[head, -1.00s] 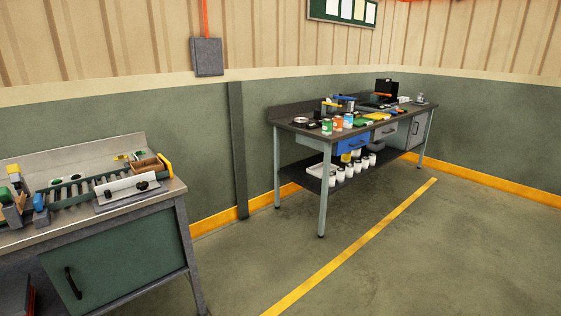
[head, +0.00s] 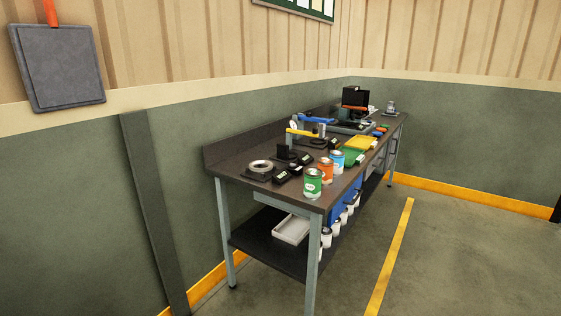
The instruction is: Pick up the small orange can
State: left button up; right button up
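The small orange can (head: 325,171) stands upright on the dark top of the workbench (head: 237,165), near its front edge. A green can (head: 313,184) stands nearer to me beside it, and a blue can (head: 337,161) stands just beyond it. Small black devices lie to the left of the cans. Neither of my grippers shows in the head view, so nothing of mine is seen near the can.
A ring-shaped part (head: 261,167) lies near the bench's near end. Green and yellow trays (head: 362,143) lie farther along. The lower shelf (head: 262,246) holds a white tray (head: 292,227) and several white containers. The floor (head: 460,240) to the right is clear.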

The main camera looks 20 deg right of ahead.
aim_at(326, 164)
jog(key=i, duration=1.7)
